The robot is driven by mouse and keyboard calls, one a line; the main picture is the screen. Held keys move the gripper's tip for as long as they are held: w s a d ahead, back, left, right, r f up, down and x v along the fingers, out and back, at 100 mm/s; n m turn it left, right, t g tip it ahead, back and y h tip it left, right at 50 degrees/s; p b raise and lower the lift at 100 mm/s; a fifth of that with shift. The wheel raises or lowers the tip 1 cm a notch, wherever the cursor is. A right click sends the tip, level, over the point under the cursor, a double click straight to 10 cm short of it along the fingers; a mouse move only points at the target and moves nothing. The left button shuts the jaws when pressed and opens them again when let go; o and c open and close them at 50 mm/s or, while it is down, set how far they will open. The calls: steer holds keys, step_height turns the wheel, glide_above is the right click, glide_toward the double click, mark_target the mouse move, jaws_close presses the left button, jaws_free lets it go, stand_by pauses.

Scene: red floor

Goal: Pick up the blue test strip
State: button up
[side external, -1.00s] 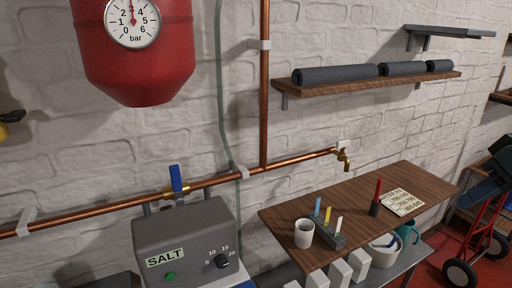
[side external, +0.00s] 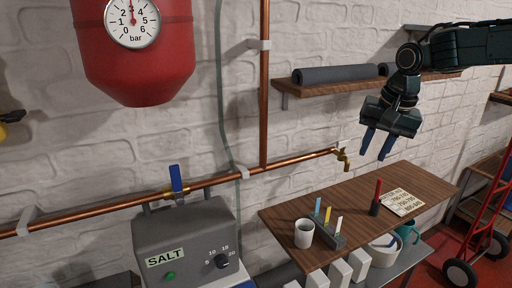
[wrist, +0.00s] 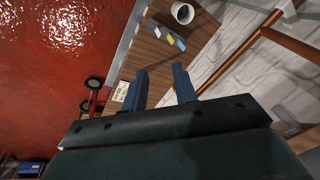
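The blue test strip (side external: 318,205) stands upright at the left end of a small grey holder (side external: 328,232) on the wooden shelf. A yellow strip (side external: 327,215) and a white strip (side external: 339,224) stand beside it in the same holder. In the wrist view the blue strip (wrist: 157,32) is small near the top. My gripper (side external: 377,157) is in the air above the right part of the shelf, fingers pointing down, apart from the strips. Its two blue fingers (wrist: 160,82) are spread with nothing between them.
A white cup (side external: 304,234) stands just left of the holder. A red pen-like item (side external: 378,190) in a dark stand and a printed card (side external: 402,202) are to the right. A brass tap (side external: 344,160) and copper pipe (side external: 290,168) run along the wall behind the shelf.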

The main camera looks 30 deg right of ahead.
steer(key=w+f+m+g, duration=0.1)
steer(key=w+f+m, duration=0.2)
steer(key=w+f, duration=0.5)
steer(key=m+g, duration=0.2)
steer(key=m, duration=0.4)
glide_above(318, 206)
steer(key=shift+a+f, duration=0.15)
steer(key=shift+f, duration=4.35)
steer(key=shift+f, duration=0.15)
steer(key=shift+f, duration=3.25)
steer(key=shift+f, duration=0.1)
steer(key=shift+f, duration=2.5)
